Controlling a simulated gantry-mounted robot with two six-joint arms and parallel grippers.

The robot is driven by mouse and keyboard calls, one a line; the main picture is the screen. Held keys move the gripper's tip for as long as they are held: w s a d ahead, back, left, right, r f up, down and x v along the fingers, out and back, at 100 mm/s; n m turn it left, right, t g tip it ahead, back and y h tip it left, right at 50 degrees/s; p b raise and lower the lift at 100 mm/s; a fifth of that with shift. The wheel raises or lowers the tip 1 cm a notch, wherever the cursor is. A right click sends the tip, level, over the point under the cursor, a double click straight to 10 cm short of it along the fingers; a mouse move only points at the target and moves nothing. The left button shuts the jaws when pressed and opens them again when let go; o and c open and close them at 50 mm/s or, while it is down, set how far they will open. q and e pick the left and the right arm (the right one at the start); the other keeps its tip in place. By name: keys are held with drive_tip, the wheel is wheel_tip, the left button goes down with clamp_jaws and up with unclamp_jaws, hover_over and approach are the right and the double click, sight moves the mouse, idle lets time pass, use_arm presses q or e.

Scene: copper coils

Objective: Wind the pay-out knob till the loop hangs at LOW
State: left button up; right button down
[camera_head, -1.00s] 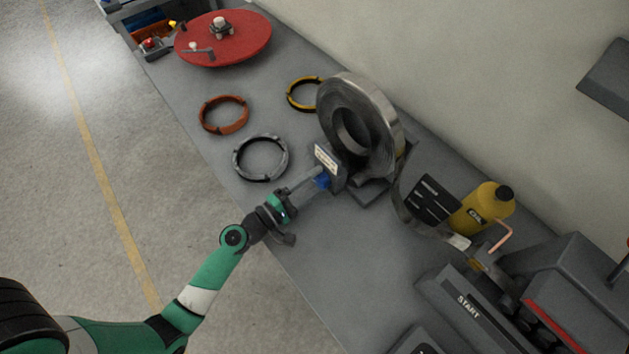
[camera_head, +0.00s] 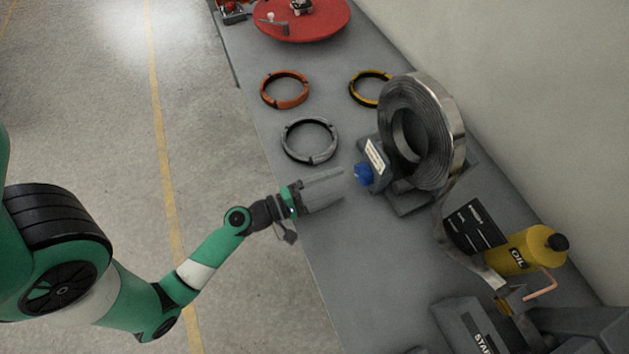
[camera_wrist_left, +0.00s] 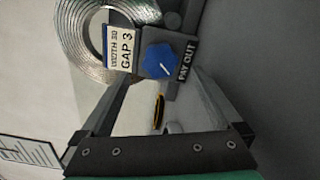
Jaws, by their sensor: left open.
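The blue pay-out knob (camera_head: 364,174) sits on the front of the coil stand; it also shows in the left wrist view (camera_wrist_left: 160,61), with a white pointer line and a "PAY OUT" label beside it. My left gripper (camera_head: 343,181) is open and empty, its fingers pointing at the knob with a small gap. In the left wrist view the knob lies ahead, between the fingers (camera_wrist_left: 163,82). The metal strip loop (camera_head: 440,218) hangs from the coil (camera_head: 425,130) past a dark marked board (camera_head: 474,226); its level marks are too small to read. My right gripper is not in view.
A yellow oil bottle (camera_head: 522,250) and a machine with a START label (camera_head: 482,335) stand beyond the board. Grey (camera_head: 309,140), orange (camera_head: 285,90) and yellow (camera_head: 368,88) rings lie on the bench, with a red turntable (camera_head: 315,22) behind. The near bench middle is clear.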

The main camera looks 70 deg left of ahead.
use_arm(q)
drive_tip(key=s, duration=0.5)
drive_tip(key=shift+s+a, duration=0.1)
drive_tip(key=shift+s, duration=0.05)
